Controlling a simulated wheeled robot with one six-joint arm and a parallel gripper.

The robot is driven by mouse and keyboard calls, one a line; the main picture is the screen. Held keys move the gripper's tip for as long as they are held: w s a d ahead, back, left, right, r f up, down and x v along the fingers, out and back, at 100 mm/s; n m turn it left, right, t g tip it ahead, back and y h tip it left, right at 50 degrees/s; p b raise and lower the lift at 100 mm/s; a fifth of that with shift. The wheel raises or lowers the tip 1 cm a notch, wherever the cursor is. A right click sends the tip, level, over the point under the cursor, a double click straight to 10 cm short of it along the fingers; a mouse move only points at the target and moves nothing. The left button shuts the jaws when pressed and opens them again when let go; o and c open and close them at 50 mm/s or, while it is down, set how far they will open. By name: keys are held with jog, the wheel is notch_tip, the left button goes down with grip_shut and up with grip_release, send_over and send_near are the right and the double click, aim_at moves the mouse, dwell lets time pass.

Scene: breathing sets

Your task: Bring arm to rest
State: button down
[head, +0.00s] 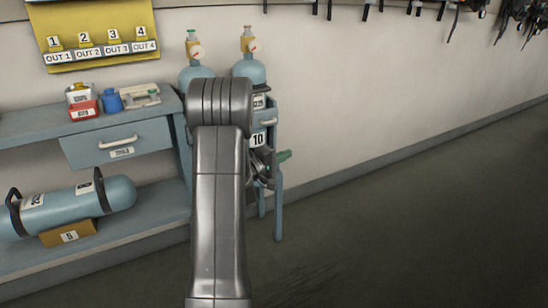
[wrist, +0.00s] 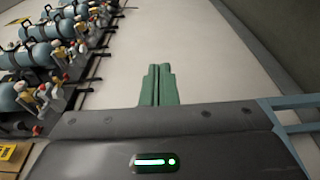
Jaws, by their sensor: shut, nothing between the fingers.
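My arm (head: 217,210) rises through the middle of the head view and bends over toward the bench. My gripper shows in the wrist view (wrist: 158,86) as two green fingers lying side by side, shut and empty. In the head view a green fingertip (head: 284,156) shows just right of the arm, beside the rack marked 10 (head: 258,139). Most of the gripper is hidden behind the arm there. No gap to a touching object can be made out at the fingers.
A blue bench (head: 160,102) with a drawer and small boxes stands at left. A blue cylinder (head: 118,194) lies on its lower shelf. Two upright cylinders (head: 249,70) stand behind my arm. Several cylinders with valves (wrist: 52,55) line the wrist view's left. Floor at right is clear.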

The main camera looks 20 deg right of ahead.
jog(key=s+a+p, duration=0.1)
jog(key=s+a, duration=0.3)
jog(key=shift+s+p, duration=0.15)
jog(key=shift+p, duration=0.15)
